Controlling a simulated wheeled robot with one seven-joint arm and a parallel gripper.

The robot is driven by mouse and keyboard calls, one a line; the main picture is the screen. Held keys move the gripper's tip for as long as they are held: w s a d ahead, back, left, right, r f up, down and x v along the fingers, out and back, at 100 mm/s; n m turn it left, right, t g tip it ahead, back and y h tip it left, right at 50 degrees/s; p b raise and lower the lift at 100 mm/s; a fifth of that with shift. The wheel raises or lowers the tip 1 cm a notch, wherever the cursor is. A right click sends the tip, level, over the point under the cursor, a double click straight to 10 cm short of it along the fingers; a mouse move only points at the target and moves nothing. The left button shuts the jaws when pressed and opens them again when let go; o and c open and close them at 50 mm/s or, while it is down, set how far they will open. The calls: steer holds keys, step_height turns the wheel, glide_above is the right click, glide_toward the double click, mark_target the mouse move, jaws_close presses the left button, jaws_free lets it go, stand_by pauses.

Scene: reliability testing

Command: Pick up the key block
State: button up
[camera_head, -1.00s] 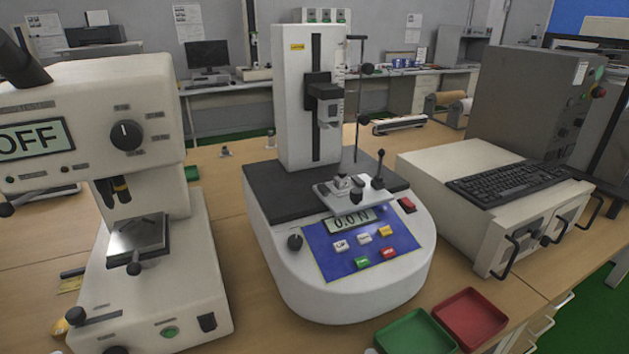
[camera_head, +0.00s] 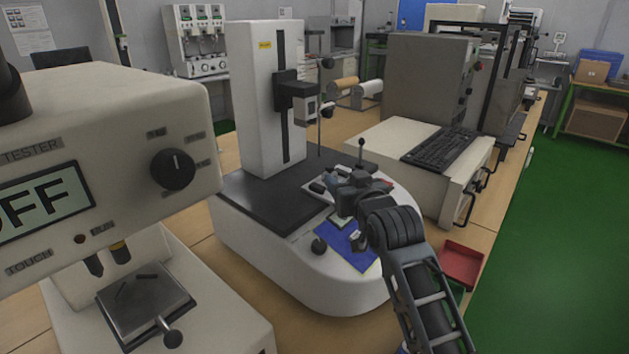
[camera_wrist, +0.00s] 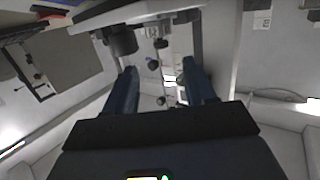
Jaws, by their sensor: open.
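I cannot pick out the key block with certainty. The force tester (camera_head: 262,95) stands in the middle of the bench, with a small stage (camera_head: 318,187) in front of its column. My gripper (camera_head: 335,182) is at this stage in the head view and hides much of it, including any small part there. In the wrist view my gripper (camera_wrist: 162,88) has its two blue fingers apart, with nothing visibly held between them. Dark stage parts (camera_wrist: 122,40) show beyond the fingers. Whether the fingers touch anything cannot be told.
A second tester reading OFF (camera_head: 95,150) stands close at left, with two dark bars on its metal plate (camera_head: 165,300). A thin upright lever (camera_head: 361,152) rises beside the stage. A keyboard (camera_head: 440,146) lies on the grey machine at right.

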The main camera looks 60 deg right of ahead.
mark_target(331, 168)
steer(key=p+x, duration=0.1)
steer(key=x, duration=0.5)
steer(key=shift+w+r+p, duration=0.15)
steer(key=shift+r+p, duration=0.05)
steer(key=shift+p, duration=0.15)
steer(key=shift+w+d+f, duration=0.25)
steer(key=shift+w+d, duration=0.15)
steer(key=shift+d, duration=0.05)
steer(key=shift+c, duration=0.2)
jaws_close()
